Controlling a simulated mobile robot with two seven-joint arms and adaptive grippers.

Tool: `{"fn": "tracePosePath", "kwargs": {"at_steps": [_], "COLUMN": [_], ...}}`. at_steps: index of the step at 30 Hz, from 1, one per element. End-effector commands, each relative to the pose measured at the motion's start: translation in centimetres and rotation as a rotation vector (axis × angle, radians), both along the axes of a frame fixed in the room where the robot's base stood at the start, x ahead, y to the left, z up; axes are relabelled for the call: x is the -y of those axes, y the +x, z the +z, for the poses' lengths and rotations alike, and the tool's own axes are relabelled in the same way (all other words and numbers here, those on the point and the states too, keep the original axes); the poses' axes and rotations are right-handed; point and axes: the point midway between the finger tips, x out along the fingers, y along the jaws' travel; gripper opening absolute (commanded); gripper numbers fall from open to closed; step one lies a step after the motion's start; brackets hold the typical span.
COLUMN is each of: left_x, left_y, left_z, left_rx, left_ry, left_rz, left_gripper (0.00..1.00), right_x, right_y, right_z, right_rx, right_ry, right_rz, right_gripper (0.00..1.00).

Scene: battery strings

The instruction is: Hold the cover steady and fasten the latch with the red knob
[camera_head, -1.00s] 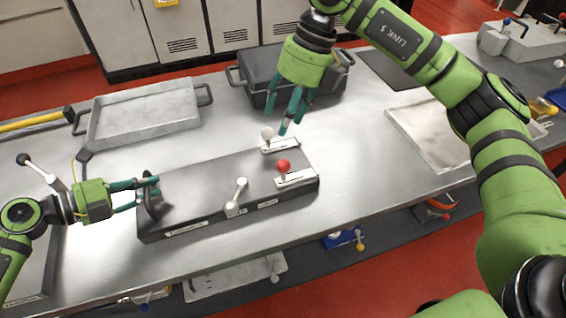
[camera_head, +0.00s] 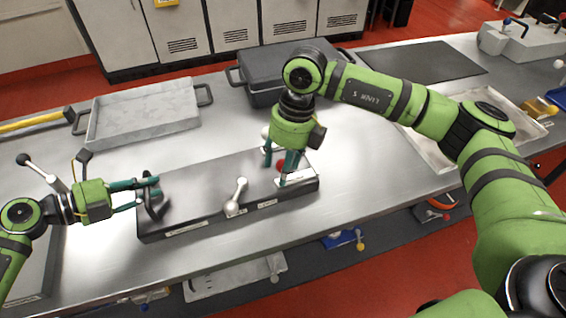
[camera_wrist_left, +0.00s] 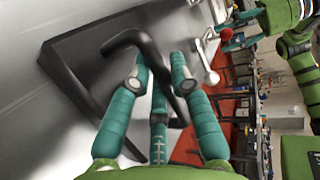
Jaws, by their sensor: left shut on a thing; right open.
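The cover (camera_head: 195,200) is a long dark grey box lid on the metal table. My left gripper (camera_head: 155,188) is shut on the black handle (camera_head: 157,203) at the cover's left end; the handle also shows between the fingers in the left wrist view (camera_wrist_left: 135,42). My right gripper (camera_head: 280,168) is open, with its fingers down around the latch with the red knob (camera_head: 279,167) at the cover's right end. The knob is mostly hidden by the fingers; it also shows in the left wrist view (camera_wrist_left: 226,33). I cannot tell if they touch.
A lever with a silver knob (camera_head: 236,198) stands at the cover's front edge. A pale knob (camera_head: 265,132) is partly hidden behind my right gripper. A grey tray (camera_head: 145,112) and a dark case (camera_head: 262,72) stand at the back.

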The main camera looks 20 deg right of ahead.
Motion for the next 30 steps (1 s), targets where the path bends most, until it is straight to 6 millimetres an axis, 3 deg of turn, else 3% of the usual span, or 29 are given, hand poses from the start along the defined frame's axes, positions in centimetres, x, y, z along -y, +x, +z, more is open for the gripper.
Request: {"fn": "tracePosePath", "kwargs": {"at_steps": [8,10,12,13,22,30], "left_x": [0.0,0.0,0.0,0.0,0.0,0.0], "left_y": [-0.2,-0.2,-0.2,-0.2,-0.2,-0.2], "left_z": [-0.5,-0.5,-0.5,-0.5,-0.5,-0.5], "left_rx": [-0.006,-0.006,-0.006,-0.006,-0.005,-0.005], "left_ry": [0.007,0.007,0.007,0.007,0.007,0.007], "left_rz": [-0.003,-0.003,-0.003,-0.003,-0.004,-0.004], "left_gripper": [0.00,0.00,0.00,0.00,0.00,0.00], "right_x": [-0.1,0.0,0.0,0.0,0.4,3.9], "right_y": [0.0,0.0,0.0,0.0,0.1,0.2], "right_z": [-0.3,-0.3,-0.2,-0.2,-0.2,-0.2], "right_rx": [0.000,0.000,0.000,0.000,0.000,0.001], "right_ry": [0.000,0.001,0.001,0.001,0.001,-0.003], "right_rz": [0.000,0.000,0.000,0.000,-0.003,-0.006], "right_gripper": [0.54,0.34,0.06,0.00,0.00,0.00]}}
